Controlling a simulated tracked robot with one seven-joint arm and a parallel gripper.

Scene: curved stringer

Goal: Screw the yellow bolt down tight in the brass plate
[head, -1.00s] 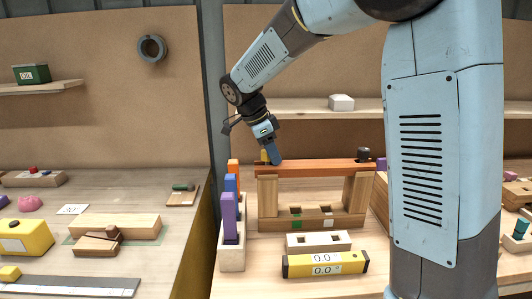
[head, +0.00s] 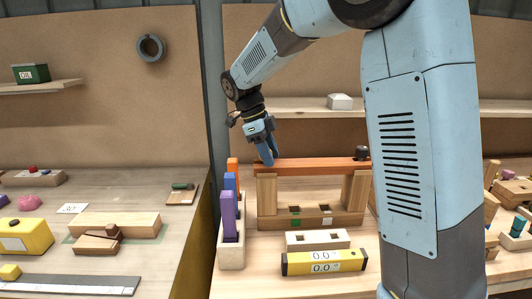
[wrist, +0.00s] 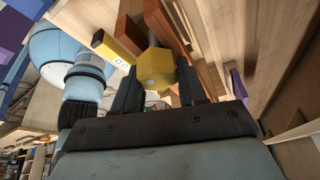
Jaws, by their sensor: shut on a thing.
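My gripper (head: 268,158) points down at the left end of the orange-brown beam (head: 315,166). In the wrist view, the yellow bolt (wrist: 155,66) shows as a faceted yellow head between the two dark fingers of my gripper (wrist: 157,88), which is shut on it. In the head view the bolt is hidden by the fingers. I cannot make out the brass plate in either view.
The beam lies across two wooden posts (head: 354,193), with a dark knob (head: 361,153) at its right end. A yellow level (head: 324,262) and a pale block with holes (head: 317,240) stand in front. Purple, blue and orange upright pieces (head: 229,214) stand close by on the left.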

